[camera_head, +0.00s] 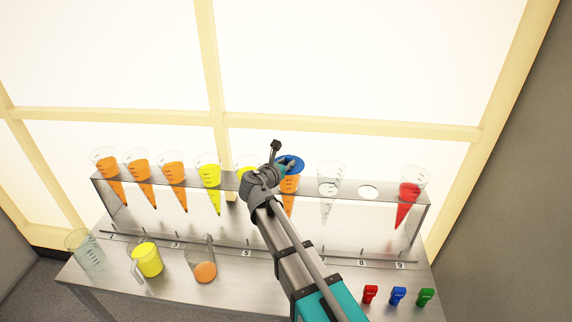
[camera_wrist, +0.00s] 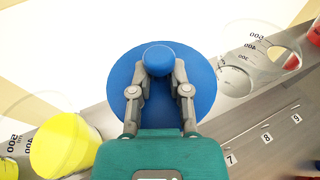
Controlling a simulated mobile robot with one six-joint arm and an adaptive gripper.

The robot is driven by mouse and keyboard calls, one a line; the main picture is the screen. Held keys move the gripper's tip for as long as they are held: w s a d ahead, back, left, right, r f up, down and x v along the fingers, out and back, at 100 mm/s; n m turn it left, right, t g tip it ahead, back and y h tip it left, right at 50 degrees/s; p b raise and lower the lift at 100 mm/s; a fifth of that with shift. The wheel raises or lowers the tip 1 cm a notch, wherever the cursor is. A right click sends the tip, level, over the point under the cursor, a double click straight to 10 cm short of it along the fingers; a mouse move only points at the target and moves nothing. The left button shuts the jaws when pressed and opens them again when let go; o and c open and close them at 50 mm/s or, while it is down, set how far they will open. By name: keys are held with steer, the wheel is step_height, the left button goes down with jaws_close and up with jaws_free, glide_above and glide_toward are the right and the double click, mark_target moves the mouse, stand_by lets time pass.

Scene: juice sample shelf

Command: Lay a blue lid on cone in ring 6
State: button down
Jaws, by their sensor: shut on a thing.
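My gripper (camera_wrist: 158,72) is shut on the round knob of a blue lid (camera_wrist: 120,82), a flat disc. In the head view my gripper (camera_head: 280,166) holds the lid (camera_head: 295,160) at the mouth of an orange-filled cone (camera_head: 289,186), the cone just right of the second yellow one. The lid looks about centred on that cone. I cannot tell whether it touches the rim or hovers slightly above it. In the wrist view the lid hides the cone beneath it.
The steel rack (camera_head: 348,191) holds several cones. A yellow cone (camera_head: 246,165) stands left, an empty clear cone (camera_head: 329,180) right, then an empty ring (camera_head: 368,191) and a red cone (camera_head: 408,195). Beakers (camera_head: 203,266) and red, blue and green pieces (camera_head: 398,296) stand on the table.

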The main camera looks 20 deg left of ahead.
steer(key=shift+f, duration=0.15)
steer(key=c, duration=0.6)
jaws_free()
steer(key=shift+r, duration=0.2)
steer(key=p+v, duration=0.2)
steer(key=v, duration=1)
steer(key=shift+p, duration=0.35)
